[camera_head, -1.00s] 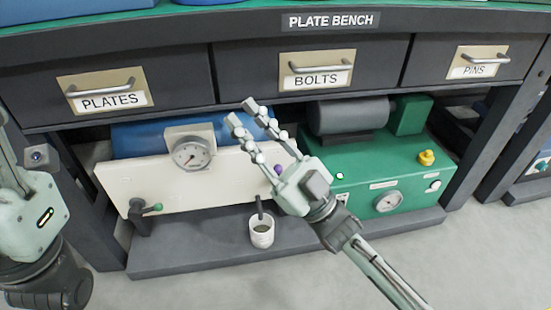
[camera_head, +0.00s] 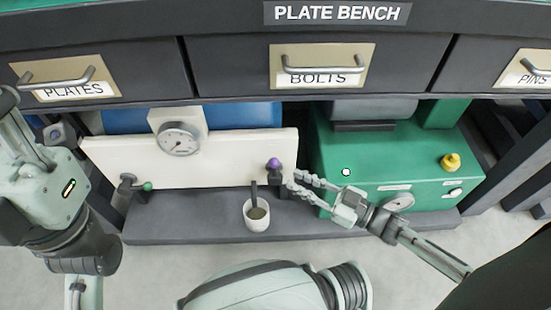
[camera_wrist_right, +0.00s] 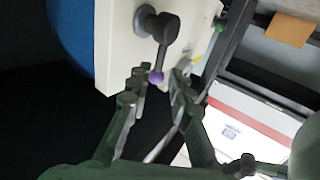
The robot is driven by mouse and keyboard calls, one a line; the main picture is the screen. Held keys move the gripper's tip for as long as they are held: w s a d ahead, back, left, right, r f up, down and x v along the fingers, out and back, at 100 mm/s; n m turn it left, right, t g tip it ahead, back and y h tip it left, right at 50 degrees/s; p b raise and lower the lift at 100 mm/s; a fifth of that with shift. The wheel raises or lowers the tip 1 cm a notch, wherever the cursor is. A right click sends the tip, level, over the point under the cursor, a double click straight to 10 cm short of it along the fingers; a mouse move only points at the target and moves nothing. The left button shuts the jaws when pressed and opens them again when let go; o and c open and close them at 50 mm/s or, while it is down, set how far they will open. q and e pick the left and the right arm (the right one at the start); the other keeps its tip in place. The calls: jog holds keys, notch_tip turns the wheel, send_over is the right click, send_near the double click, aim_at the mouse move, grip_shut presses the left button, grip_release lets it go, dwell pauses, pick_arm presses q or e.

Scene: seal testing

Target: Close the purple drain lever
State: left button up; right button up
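The purple drain lever (camera_head: 273,164) sits at the right end of the white panel (camera_head: 200,160), under the bench. In the right wrist view its dark arm runs from a round pivot to a purple tip (camera_wrist_right: 155,77). My right gripper (camera_head: 296,182) comes in from the right, just right of and below the purple knob. In the wrist view its two fingers (camera_wrist_right: 160,75) are apart, one on each side of the purple tip. I cannot tell whether either touches it. Only links of my left arm show at the left; its gripper does not.
A white cup (camera_head: 257,218) stands below a dark spout on the dark shelf. A green-tipped lever (camera_head: 147,186) and a gauge (camera_head: 178,139) are at the panel's left. A green machine (camera_head: 385,160) stands right of the panel. Drawers hang above.

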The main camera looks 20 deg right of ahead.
aim_at(274, 175)
jog(key=b+x, duration=0.1)
jog(key=x, duration=0.6)
jog(key=shift+w+a, duration=0.25)
grip_shut()
